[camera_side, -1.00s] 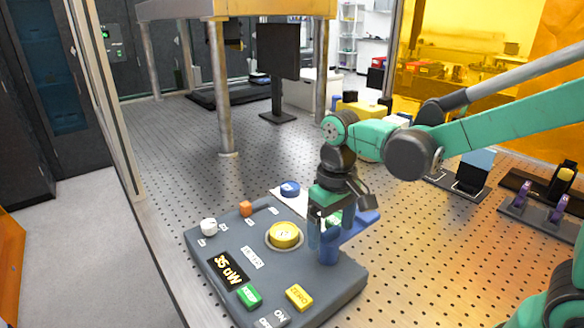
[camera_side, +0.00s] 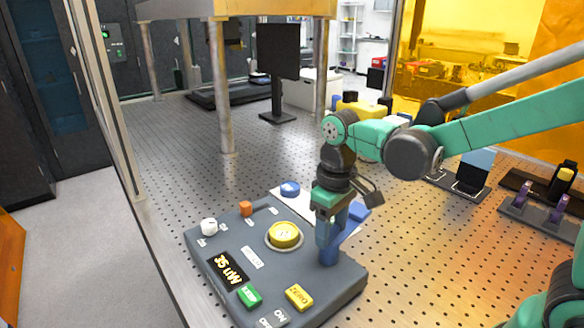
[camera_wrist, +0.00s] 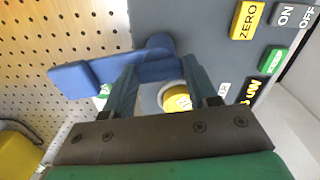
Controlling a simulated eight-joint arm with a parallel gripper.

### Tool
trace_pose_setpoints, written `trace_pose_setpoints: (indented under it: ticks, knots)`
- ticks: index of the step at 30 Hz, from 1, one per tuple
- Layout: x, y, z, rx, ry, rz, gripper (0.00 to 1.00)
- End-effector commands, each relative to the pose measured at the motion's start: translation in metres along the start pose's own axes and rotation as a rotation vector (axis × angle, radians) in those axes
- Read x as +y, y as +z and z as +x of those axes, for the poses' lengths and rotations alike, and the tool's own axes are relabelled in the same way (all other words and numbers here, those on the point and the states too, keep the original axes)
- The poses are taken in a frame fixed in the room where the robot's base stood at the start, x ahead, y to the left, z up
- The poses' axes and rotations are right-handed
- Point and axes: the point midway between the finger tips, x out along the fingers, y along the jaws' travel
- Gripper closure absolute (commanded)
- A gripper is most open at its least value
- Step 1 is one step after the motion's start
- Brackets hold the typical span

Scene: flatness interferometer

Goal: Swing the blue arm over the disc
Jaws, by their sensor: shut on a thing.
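The blue arm (camera_side: 357,213) stands on a blue post (camera_side: 328,256) at the right side of the grey console and points back and right, away from the disc. The yellow disc (camera_side: 284,235) sits in a pale ring on the console, left of the post. My gripper (camera_side: 328,238) points down over the arm near its post and is shut on it. In the wrist view the blue arm (camera_wrist: 78,79) reaches left from between my fingers (camera_wrist: 165,85), which hide part of it. The disc (camera_wrist: 178,100) shows partly between the fingers.
The console (camera_side: 210,260) carries a white knob (camera_side: 208,226), an orange block (camera_side: 246,208), a lit display (camera_side: 228,268), a green button (camera_side: 249,296) and a yellow ZERO button (camera_side: 299,297). A blue round piece (camera_side: 290,188) lies behind. The perforated table is clear at left.

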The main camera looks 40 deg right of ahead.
Motion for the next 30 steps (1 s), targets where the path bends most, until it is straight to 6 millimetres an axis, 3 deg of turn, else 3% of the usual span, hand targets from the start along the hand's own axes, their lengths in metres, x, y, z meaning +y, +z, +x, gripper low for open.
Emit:
trace_pose_setpoints:
  ticks: [30]
  knots:
    - [0.0007,-0.0011,-0.0005,0.002,0.0,-0.953,1.0]
